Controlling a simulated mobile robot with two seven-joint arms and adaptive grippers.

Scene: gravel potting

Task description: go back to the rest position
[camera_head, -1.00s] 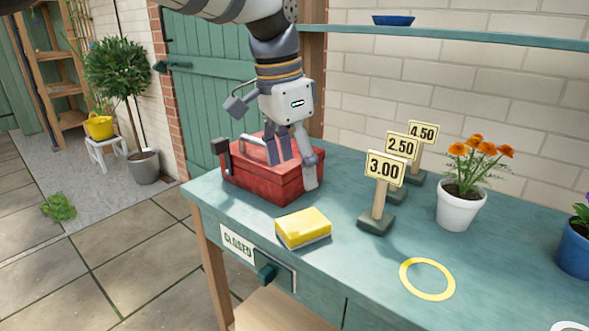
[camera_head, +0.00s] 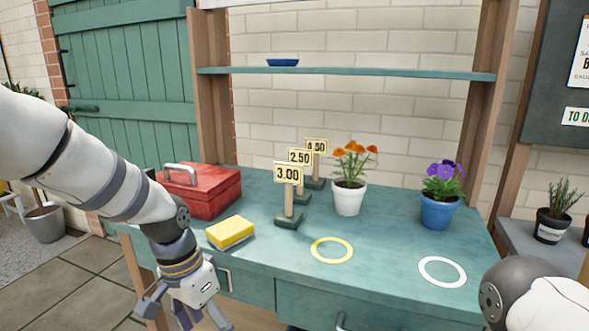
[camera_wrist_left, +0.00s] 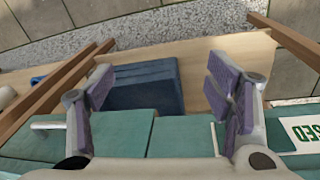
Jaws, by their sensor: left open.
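My left gripper (camera_head: 190,318) hangs at the bottom of the head view, in front of the green table's front edge and below its top. It is open and empty. In the left wrist view its purple-padded fingers (camera_wrist_left: 166,92) are spread wide, with nothing between them but the background. My left arm comes in from the left edge and passes in front of the table's left corner. Part of my right arm shows at the lower right; its gripper is out of view.
The table (camera_head: 300,258) bears a red toolbox (camera_head: 212,192), yellow sponge (camera_head: 230,231), price signs (camera_head: 288,174), orange flowers (camera_head: 348,197), purple flowers (camera_head: 439,211), a yellow ring (camera_head: 332,240) and a white ring (camera_head: 460,272). A dark blue block (camera_wrist_left: 145,87) lies on the lower wooden shelf (camera_wrist_left: 196,60).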

